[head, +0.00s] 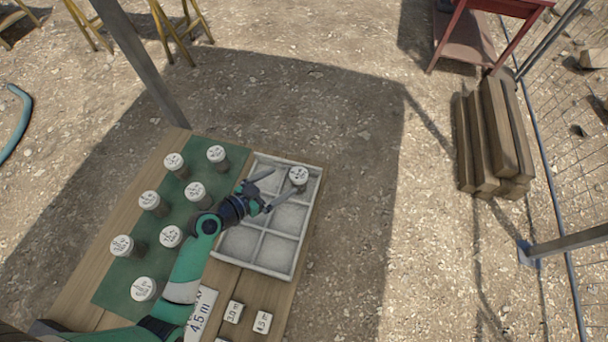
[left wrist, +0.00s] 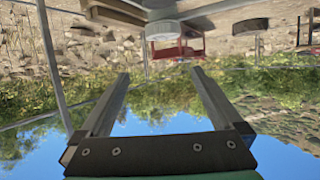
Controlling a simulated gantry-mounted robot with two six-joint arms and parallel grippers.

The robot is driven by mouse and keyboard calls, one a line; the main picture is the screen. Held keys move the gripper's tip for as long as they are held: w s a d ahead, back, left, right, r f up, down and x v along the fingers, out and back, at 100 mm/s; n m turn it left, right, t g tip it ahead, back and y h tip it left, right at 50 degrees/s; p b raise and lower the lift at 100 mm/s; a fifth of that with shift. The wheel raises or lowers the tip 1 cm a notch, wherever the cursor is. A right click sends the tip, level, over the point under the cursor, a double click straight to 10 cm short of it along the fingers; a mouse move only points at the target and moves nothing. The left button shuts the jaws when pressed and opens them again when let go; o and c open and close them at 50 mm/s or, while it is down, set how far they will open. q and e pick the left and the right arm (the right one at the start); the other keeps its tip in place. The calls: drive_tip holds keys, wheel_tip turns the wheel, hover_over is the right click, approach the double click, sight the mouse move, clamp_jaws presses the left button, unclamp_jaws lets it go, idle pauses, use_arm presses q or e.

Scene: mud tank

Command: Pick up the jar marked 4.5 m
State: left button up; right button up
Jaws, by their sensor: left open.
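Several jars with white marked lids stand on a green mat (head: 118,285); one of them is the near jar (head: 143,288). The lid marks are too small to tell which jar reads 4.5 m. Another white-lidded jar (head: 298,175) stands in the far right compartment of the pale divided tray (head: 288,274). My left gripper (head: 277,181) is open and empty over the far part of the tray, its fingers spread towards that jar. In the left wrist view its fingers (left wrist: 160,78) are apart with nothing between them; a white lid (left wrist: 162,30) shows beyond. My right gripper is not in view.
A large card reading 4.5 m (head: 202,315) and small marked tags (head: 233,312) lie at the near end of the wooden table (head: 75,290). A grey post (head: 145,65) rises beside the table's far end. Other tray compartments look empty.

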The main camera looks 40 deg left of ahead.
use_arm(q)
drive_tip(key=b, duration=0.2)
approach(293, 179)
drive_tip(key=f, duration=0.1)
drive_tip(key=shift+n, duration=0.3)
drive_tip(key=x, duration=0.3)
drive_tip(key=b+x, duration=0.1)
drive_tip(key=x, duration=0.3)
drive_tip(key=shift+w+r, duration=0.15)
drive_tip(key=shift+w, duration=0.15)
drive_tip(key=b+x, duration=0.2)
drive_tip(key=x, duration=0.3)
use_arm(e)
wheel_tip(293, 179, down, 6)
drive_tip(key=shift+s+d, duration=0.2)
use_arm(q)
drive_tip(key=shift+c, duration=0.3)
clamp_jaws()
